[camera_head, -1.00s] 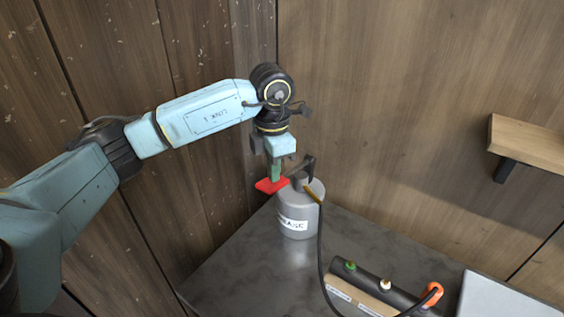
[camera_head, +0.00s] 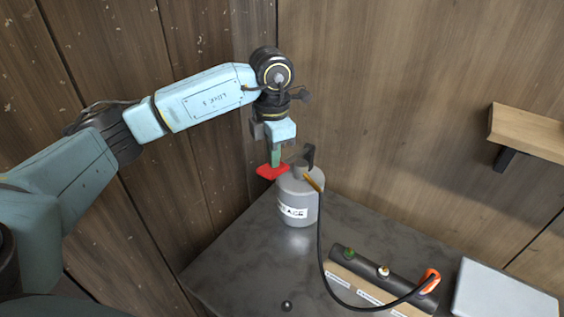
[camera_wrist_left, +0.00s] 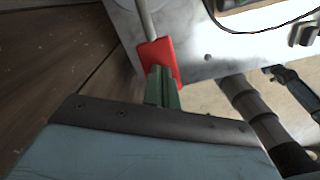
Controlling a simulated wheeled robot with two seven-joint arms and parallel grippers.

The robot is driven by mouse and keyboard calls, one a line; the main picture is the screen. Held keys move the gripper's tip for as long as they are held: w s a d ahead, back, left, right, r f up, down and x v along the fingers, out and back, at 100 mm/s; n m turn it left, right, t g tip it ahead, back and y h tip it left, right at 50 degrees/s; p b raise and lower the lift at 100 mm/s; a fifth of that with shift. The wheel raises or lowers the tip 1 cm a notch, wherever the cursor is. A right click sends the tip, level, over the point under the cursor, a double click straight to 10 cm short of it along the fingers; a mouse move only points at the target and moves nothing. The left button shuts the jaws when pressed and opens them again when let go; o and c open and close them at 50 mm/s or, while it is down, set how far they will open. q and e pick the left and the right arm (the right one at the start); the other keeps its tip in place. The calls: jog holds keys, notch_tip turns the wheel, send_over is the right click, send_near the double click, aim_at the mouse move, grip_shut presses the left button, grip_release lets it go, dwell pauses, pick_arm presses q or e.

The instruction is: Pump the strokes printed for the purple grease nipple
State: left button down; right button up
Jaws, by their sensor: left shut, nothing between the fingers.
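The grey grease can (camera_head: 298,205) stands on the dark table, with a label on its side and a dark pump head (camera_head: 304,158) on top. A red paddle (camera_head: 268,171) sits at its left; in the left wrist view the paddle (camera_wrist_left: 158,52) is at the end of a pale rod. My left gripper (camera_head: 276,160) is shut and empty, its green fingertips pointing down at the paddle, seemingly against it. A black hose runs to an orange coupler (camera_head: 430,280) on the dark nipple bar (camera_head: 368,265).
A pale strip with small unreadable labels (camera_head: 365,290) runs along the bar. A light grey panel (camera_head: 505,290) lies at the right. A wooden shelf (camera_head: 530,130) is on the back wall. Wooden walls stand close behind and left of the can.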

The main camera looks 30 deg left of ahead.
pick_arm(q)
notch_tip(320, 180, down, 6)
jog(key=b, duration=0.4)
notch_tip(320, 180, up, 9)
jog(key=p, duration=0.6)
jog(key=shift+f, duration=0.4)
notch_tip(320, 180, down, 9)
jog(key=b, duration=0.6)
jog(key=shift+r+p, duration=2.9)
jog(key=shift+r, duration=1.75)
notch_tip(320, 180, up, 6)
jog(key=p, duration=0.4)
